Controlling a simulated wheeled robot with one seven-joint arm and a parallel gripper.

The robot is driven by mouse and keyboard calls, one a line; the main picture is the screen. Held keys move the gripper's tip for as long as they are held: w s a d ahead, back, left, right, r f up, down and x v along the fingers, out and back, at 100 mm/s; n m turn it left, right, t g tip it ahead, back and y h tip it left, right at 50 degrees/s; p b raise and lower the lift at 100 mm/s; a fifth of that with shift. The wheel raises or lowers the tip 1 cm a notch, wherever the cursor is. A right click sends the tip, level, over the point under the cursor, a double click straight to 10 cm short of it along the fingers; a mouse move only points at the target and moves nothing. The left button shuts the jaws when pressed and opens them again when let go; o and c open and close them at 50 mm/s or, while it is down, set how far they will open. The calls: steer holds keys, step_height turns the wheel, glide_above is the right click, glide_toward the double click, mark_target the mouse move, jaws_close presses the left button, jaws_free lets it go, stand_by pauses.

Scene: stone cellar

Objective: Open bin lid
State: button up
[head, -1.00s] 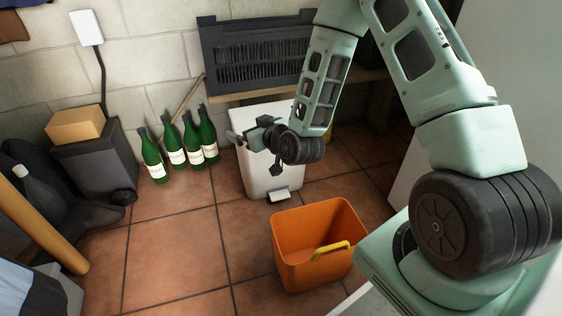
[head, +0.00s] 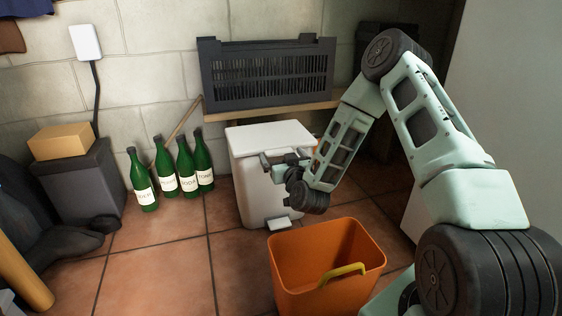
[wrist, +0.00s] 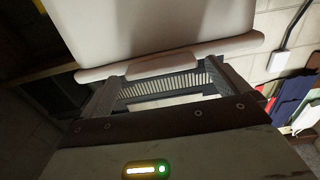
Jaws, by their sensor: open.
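The white bin (head: 258,192) stands upright on the tiled floor by the wall in the head view. Its flat lid (head: 270,135) is closed, and a small pedal (head: 279,224) sticks out at its foot. My gripper (head: 268,158) is open just in front of the lid's front edge. In the wrist view my gripper (wrist: 168,78) has one finger on each side of a rounded tab (wrist: 162,66) on the lid's rim. The bin's pale body (wrist: 155,25) fills the top of that view. I cannot tell whether the fingers touch the tab.
An orange bucket (head: 290,276) with a yellow handle stands in front of the bin. Several green bottles (head: 169,174) stand left of it. A black slatted crate (head: 268,75) sits on a wooden shelf behind. A box (head: 62,142) lies on a dark cabinet at left.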

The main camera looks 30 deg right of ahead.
steer(key=shift+w+d, duration=0.2)
steer(key=shift+w, duration=0.5)
